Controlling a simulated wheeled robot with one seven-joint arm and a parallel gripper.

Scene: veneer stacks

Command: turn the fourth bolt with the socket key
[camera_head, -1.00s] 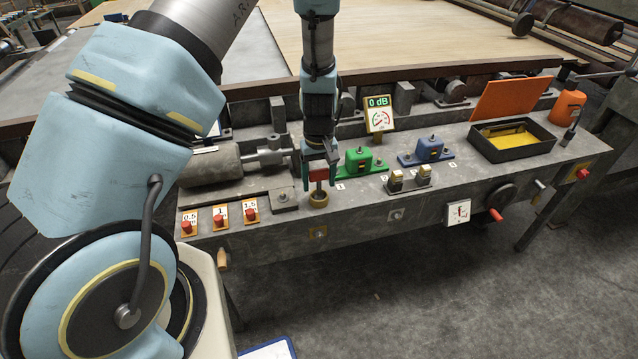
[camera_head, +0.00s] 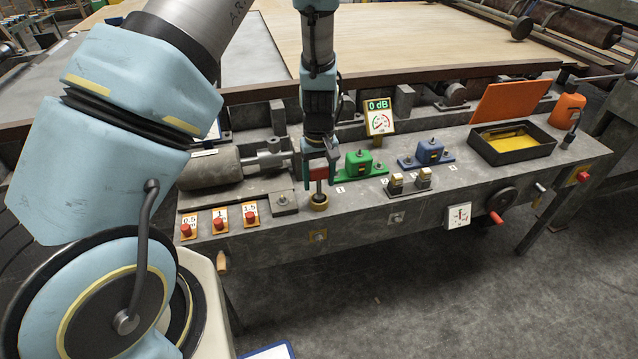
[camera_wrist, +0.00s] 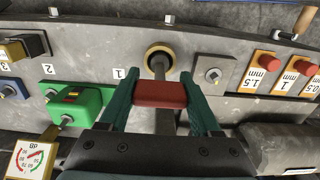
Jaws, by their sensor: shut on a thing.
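My gripper (camera_head: 320,172) is shut on the red grip (camera_wrist: 160,94) of the socket key, with a green-tipped finger on each side. The key's grey shaft (camera_wrist: 159,66) points down at a round brass-coloured ring (camera_head: 319,201) on the bench. Its lower end overlaps the ring's dark opening in the wrist view; how deep it sits I cannot tell. A bolt head on a square grey plate (camera_head: 284,201) lies just left of the ring, and right of it in the wrist view (camera_wrist: 212,75). Which bolt is the fourth is not clear.
A green block (camera_head: 360,164) stands close right of my gripper, then brass-coloured blocks (camera_head: 396,184) and a blue block (camera_head: 430,153). A gauge (camera_head: 380,118) reading 0 dB stands behind. Red buttons (camera_head: 220,222) line the front left. A black tray (camera_head: 512,152) is at right.

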